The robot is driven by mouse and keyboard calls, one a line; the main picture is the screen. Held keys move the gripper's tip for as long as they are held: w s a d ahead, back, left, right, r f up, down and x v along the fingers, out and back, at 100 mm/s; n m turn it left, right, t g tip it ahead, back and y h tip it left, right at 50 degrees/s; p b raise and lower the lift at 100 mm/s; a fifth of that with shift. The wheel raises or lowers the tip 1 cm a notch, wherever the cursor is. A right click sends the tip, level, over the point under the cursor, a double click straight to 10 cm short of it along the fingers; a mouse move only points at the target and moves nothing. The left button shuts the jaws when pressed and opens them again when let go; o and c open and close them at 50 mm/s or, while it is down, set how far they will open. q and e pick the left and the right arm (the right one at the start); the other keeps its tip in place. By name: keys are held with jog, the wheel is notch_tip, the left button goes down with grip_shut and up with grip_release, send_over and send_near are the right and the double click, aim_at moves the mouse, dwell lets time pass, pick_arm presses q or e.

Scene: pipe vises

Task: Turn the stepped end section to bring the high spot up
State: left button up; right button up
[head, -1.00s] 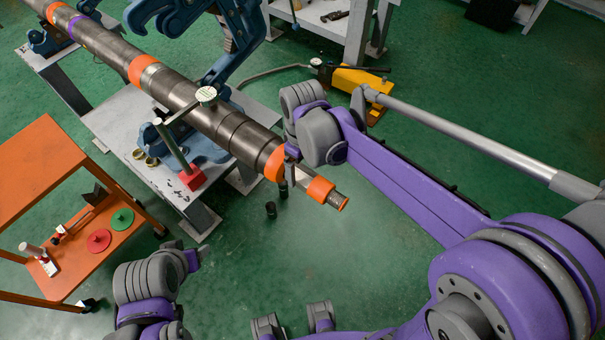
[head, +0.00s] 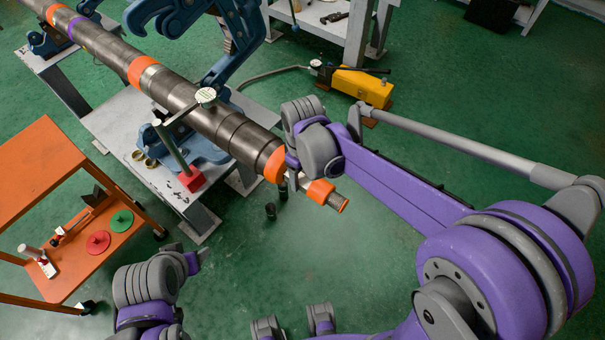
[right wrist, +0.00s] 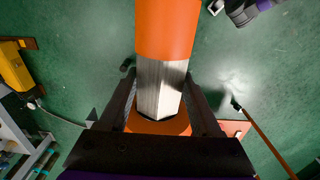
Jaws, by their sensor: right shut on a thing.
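The long steel pipe (head: 195,110) runs from upper left to a stepped end section (head: 337,200) at centre. This end has orange bands (head: 320,191) around a bare silver part (right wrist: 160,88). My right gripper (head: 294,180) is shut on the silver part, with one dark finger on each side in the right wrist view. A dial gauge (head: 206,96) sits over the pipe on a stand with a red base (head: 190,180); its reading is too small to read. My left gripper (head: 194,259) is low at left, away from the pipe, its fingers unclear.
A blue vise (head: 235,45) stands over the pipe on a grey bench (head: 115,120). An orange cart (head: 45,170) with red and green discs is at left. A yellow pump (head: 362,86) is on the floor behind my right arm. Floor below the pipe end is open.

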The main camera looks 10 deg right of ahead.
jog(key=shift+c, duration=1)
pick_arm(q)
jog(key=shift+f, duration=0.1)
